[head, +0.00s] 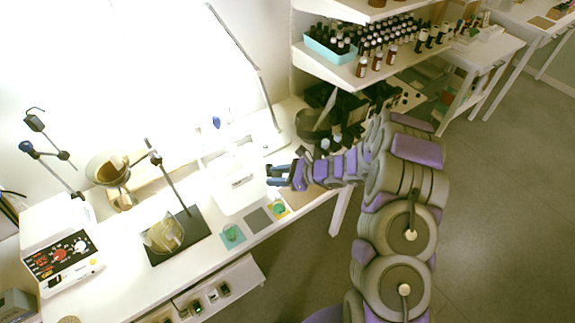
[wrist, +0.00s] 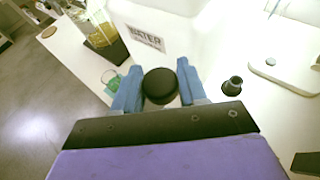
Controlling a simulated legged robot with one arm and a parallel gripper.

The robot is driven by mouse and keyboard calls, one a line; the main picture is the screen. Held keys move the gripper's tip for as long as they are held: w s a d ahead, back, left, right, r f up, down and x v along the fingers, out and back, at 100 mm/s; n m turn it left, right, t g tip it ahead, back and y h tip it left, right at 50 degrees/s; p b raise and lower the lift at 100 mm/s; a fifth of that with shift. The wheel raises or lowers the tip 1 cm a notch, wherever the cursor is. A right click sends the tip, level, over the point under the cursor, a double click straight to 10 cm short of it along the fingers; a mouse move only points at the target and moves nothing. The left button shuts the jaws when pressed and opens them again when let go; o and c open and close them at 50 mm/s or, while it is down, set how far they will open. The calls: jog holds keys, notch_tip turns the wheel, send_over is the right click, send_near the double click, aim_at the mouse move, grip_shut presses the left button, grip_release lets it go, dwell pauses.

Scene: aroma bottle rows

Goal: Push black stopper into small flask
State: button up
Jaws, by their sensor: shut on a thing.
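A round black stopper (wrist: 160,86) sits between the two blue fingers of my gripper (wrist: 157,90) in the wrist view. The fingers press on it from both sides. In the head view my gripper (head: 272,175) is at the right of the white water container, above the bench, and the stopper is too small to make out. A small dark piece with a narrow top (wrist: 232,86) stands on the bench to the right of the fingers; I cannot tell whether it is a flask neck or another stopper. I cannot identify the small flask with certainty.
A white container with a water label (wrist: 146,38) stands just beyond my gripper. A glass vessel with yellowish liquid (head: 163,236) stands on a dark stand base (head: 194,240). A white appliance (head: 68,262) is at left. Bottle shelves (head: 345,72) are at upper right.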

aim_at(278, 193)
jog(key=shift+s+a+f, duration=0.2)
jog(key=shift+s+a, duration=0.05)
jog(key=shift+a, duration=0.05)
jog(key=shift+d+r, duration=0.1)
jog(key=shift+d, duration=0.4)
jog(key=shift+a+f+b, duration=0.2)
jog(key=shift+f+b, duration=0.05)
jog(key=shift+f, duration=0.55)
jog(key=shift+a+f+b, duration=0.2)
jog(key=shift+f+b, duration=0.05)
jog(key=shift+f, duration=0.5)
jog(key=f, duration=0.2)
jog(key=b, duration=0.1)
jog(key=shift+d+f, duration=0.25)
jog(key=shift+f, duration=0.15)
jog(key=shift+a, duration=0.1)
jog(key=shift+f+b, duration=0.55)
jog(key=shift+f, duration=0.85)
